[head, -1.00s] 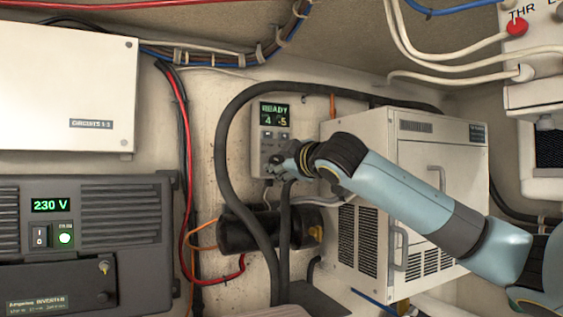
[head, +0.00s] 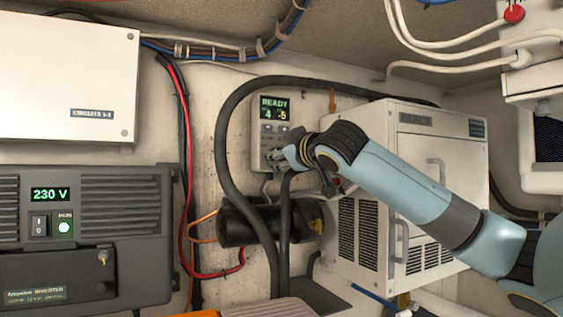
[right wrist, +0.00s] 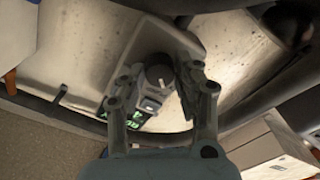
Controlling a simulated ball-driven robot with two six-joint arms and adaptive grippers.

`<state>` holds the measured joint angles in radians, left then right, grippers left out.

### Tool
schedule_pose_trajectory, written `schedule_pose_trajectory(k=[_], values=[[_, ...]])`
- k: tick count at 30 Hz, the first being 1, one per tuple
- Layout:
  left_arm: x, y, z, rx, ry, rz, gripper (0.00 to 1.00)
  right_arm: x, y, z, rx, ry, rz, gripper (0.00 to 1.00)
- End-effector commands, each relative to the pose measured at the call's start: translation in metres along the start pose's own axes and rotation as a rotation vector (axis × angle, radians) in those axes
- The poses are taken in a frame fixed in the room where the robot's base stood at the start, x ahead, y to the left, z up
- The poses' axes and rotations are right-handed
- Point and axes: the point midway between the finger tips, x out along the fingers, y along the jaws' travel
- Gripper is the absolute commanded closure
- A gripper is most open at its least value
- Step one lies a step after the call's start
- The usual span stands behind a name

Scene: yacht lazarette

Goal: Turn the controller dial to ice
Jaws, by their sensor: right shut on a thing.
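The controller (head: 264,133) is a pale grey unit on the back wall, with a lit screen (head: 274,108) reading READY, 4 and -5. My right gripper (head: 275,158) is at its lower part and hides the dial in the head view. In the right wrist view the controller (right wrist: 190,40) appears turned over, with the round dark grey dial (right wrist: 158,74) between the fingers of my right gripper (right wrist: 158,82). The gripper is shut on the dial. The dial's markings cannot be read. My left gripper is not in view.
A thick black hose (head: 219,140) arches around the controller. A black cylinder (head: 238,226) lies below it. A white louvred cabinet (head: 410,160) stands to the right, behind my right arm. The inverter (head: 125,215) and a white circuit box (head: 60,70) fill the left.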

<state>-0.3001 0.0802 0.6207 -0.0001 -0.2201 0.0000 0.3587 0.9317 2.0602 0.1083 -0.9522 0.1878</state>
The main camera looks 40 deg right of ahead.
Motion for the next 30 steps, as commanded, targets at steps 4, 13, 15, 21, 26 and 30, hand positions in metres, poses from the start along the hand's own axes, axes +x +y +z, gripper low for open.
schedule_pose_trajectory(k=[4, 13, 15, 21, 26, 30], values=[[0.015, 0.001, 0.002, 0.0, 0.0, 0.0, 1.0, 0.0, -0.002, 0.003, 0.139, 0.001, 0.0, 1.0], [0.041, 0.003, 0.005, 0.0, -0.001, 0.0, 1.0, 0.0, -0.003, 0.003, 0.425, 0.001, 0.0, 1.0], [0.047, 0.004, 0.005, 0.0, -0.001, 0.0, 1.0, 0.0, -0.003, 0.003, 0.493, 0.001, 0.0, 1.0], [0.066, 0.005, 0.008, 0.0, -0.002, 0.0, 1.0, 0.0, -0.003, 0.004, 0.682, 0.0, 0.0, 1.0], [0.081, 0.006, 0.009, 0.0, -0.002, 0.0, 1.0, 0.0, -0.003, 0.003, 0.831, 0.0, 0.0, 1.0], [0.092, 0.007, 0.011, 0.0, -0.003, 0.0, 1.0, 0.0, -0.003, 0.003, 0.949, 0.0, -0.001, 1.0]])
